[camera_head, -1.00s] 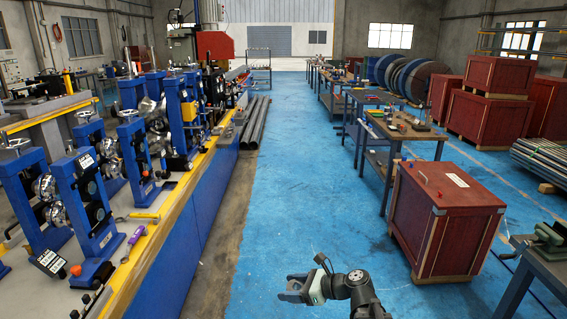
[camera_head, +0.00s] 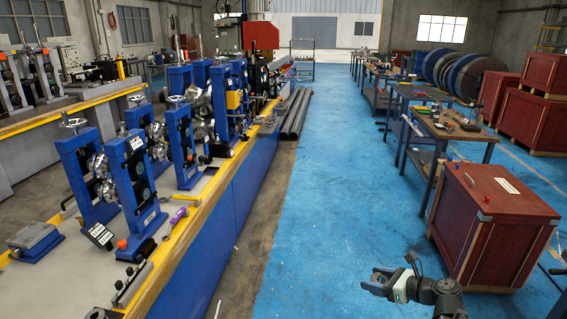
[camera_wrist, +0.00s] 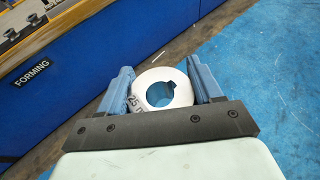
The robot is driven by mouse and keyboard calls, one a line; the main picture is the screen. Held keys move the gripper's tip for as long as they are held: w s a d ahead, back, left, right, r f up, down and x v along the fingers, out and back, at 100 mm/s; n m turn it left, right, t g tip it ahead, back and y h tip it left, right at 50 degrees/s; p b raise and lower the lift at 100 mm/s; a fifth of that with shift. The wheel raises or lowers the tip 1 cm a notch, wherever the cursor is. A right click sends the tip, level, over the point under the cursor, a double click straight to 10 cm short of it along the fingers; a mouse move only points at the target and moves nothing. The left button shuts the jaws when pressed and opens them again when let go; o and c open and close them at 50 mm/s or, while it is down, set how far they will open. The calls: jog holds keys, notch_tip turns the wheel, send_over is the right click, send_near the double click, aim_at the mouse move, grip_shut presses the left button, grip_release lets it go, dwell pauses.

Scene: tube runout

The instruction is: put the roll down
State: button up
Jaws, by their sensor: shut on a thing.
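A silver roll (camera_wrist: 183,92) with a round, keyed hole shows in the wrist view, with a partly hidden "25" marking on its left side. My gripper (camera_wrist: 162,88) is shut on it, one blue finger on each side. In the head view my gripper (camera_head: 377,283) hangs over the blue floor in the aisle, right of the forming bench (camera_head: 208,223). The roll cannot be made out in the head view.
The bench's yellow edge (camera_head: 190,222) carries a purple-handled tool (camera_head: 177,217). Blue roll stands (camera_head: 127,180) crowd the bench behind it, and a grey block (camera_head: 36,240) sits at its near left. A red crate (camera_head: 490,230) stands right. The aisle floor (camera_head: 320,180) is clear.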

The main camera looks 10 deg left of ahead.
jog(key=shift+a, duration=0.1)
jog(key=s+a+n+g+y, duration=0.1)
jog(key=s+a+n+g, duration=0.25)
jog(key=a, duration=0.95)
jog(key=s+a+n+g+y, duration=0.15)
jog(key=s+a, duration=0.25)
jog(key=a, duration=0.8)
jog(key=s+a+n+g, duration=0.3)
jog(key=a+g, duration=0.1)
jog(key=a, duration=0.9)
jog(key=s+a+f+n+g+h, duration=0.15)
jog(key=s+a+n+g, duration=0.35)
jog(key=s+a, duration=1.45)
jog(key=s+a+f+n+g+h, duration=0.1)
jog(key=s+a+n+g+h, duration=0.3)
jog(key=s+a, duration=1.6)
jog(key=shift+n+g, duration=0.5)
jog(key=shift+n, duration=0.2)
jog(key=shift+w+a+f, duration=0.7)
jog(key=shift+a+f, duration=0.4)
jog(key=shift+f, duration=0.55)
jog(key=shift+w+a+f, duration=0.7)
jog(key=shift+a+f, duration=0.4)
jog(key=shift+f, duration=0.6)
jog(key=shift+w+a+f, duration=0.7)
jog(key=shift+a+f, duration=0.4)
jog(key=shift+f, duration=0.55)
jog(key=shift+f, duration=0.15)
